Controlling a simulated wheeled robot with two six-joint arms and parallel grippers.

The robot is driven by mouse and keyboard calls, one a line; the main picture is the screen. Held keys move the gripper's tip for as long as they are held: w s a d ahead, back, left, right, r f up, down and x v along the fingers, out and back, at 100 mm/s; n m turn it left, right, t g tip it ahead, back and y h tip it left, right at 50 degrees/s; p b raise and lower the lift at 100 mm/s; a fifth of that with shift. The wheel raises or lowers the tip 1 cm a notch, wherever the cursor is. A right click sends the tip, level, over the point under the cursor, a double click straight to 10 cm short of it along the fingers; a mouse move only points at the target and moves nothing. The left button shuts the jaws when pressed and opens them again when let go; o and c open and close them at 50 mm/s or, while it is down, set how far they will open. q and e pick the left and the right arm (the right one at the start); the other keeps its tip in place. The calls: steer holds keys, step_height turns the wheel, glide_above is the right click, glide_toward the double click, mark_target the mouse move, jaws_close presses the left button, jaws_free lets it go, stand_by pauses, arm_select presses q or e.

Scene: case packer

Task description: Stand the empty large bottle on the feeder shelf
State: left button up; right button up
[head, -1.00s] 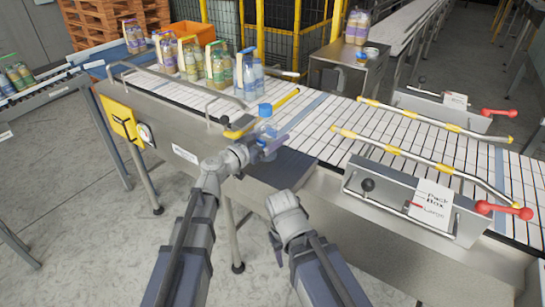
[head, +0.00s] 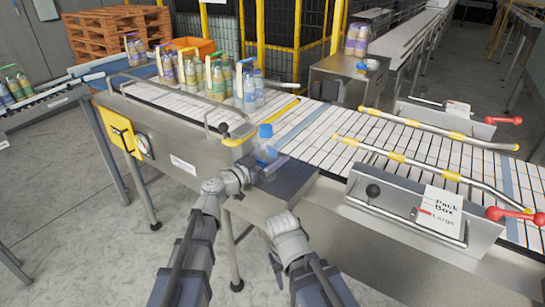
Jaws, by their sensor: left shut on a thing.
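A clear bottle with a blue cap (head: 265,131) stands roughly upright in the head view, at the near edge of the conveyor. My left gripper (head: 256,173) is shut on its lower part and hides some of it. No contents can be made out in the bottle. The dark grey feeder shelf (head: 295,188) juts out from the near side of the conveyor, beside and under the bottle. I cannot tell whether the bottle's base touches it. My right gripper (head: 285,226) is in front of the shelf, lower in the picture; its fingers do not show clearly.
The slatted conveyor (head: 330,150) runs behind the shelf, with yellow-sleeved guide rails (head: 400,158). Filled bottles in packs (head: 217,80) stand on its far left part. A "Pack Box Large" sign (head: 440,212) and red-handled lever (head: 508,214) are to the right. The shelf's right part is clear.

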arm_select(q)
steer(key=o, duration=1.1)
steer(key=shift+f, duration=0.1)
steer(key=shift+o, duration=0.2)
steer(key=shift+r, duration=0.2)
steer(key=v, duration=1.2)
